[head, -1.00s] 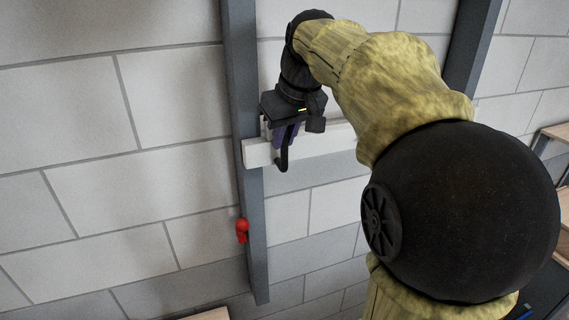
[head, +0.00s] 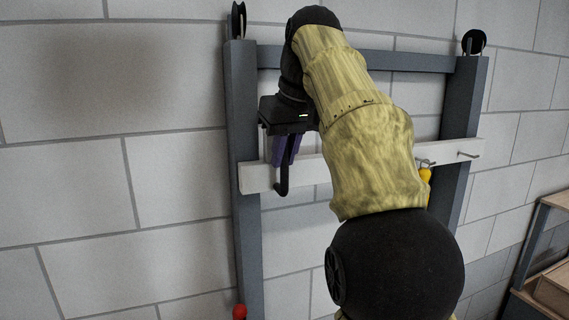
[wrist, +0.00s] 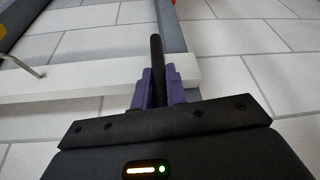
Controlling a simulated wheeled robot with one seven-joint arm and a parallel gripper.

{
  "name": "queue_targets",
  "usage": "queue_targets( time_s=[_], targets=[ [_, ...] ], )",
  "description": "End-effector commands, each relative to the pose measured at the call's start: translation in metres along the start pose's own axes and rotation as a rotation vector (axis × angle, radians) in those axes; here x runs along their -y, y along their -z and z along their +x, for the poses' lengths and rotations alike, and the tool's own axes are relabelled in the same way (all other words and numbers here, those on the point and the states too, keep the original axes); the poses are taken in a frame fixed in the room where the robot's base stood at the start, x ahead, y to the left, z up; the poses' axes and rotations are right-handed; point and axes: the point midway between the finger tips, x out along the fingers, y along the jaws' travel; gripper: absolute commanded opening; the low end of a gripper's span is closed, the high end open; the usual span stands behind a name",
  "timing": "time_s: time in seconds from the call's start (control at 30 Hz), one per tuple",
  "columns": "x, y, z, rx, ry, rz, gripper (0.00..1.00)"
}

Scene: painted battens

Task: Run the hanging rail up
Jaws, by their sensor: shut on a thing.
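The hanging rail (head: 330,168) is a white horizontal batten lying across two grey uprights, the left post (head: 241,110) and the right post (head: 458,120). In the wrist view the bar (wrist: 157,58) stands between the fingers, and the rail (wrist: 55,84) runs off to the left. My arm hides part of the rail's middle. A grey crossbar (head: 420,61) joins the posts above the rail.
Black wheels sit at the post tops, left (head: 238,20) and right (head: 473,42). A red knob (head: 239,311) is low on the left post. Metal pegs (head: 468,154) and a yellow thing (head: 425,175) are near the rail's right end. A wooden shelf (head: 545,285) stands at lower right.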

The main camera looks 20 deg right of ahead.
Motion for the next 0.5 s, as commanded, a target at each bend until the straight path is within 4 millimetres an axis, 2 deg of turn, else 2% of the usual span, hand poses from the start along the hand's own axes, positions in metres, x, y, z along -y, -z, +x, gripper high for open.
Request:
queue_targets(
  time_s=[0.4, 0.43, 0.5],
  targets=[
    [0.0008, 0.0027, -0.0085, -0.020, -0.004, 0.000, 0.00],
    [0.0008, 0.0028, -0.0086, -0.021, -0.004, 0.000, 0.18],
    [0.0008, 0.0026, -0.0082, -0.019, -0.004, 0.000, 0.32]
  ],
)
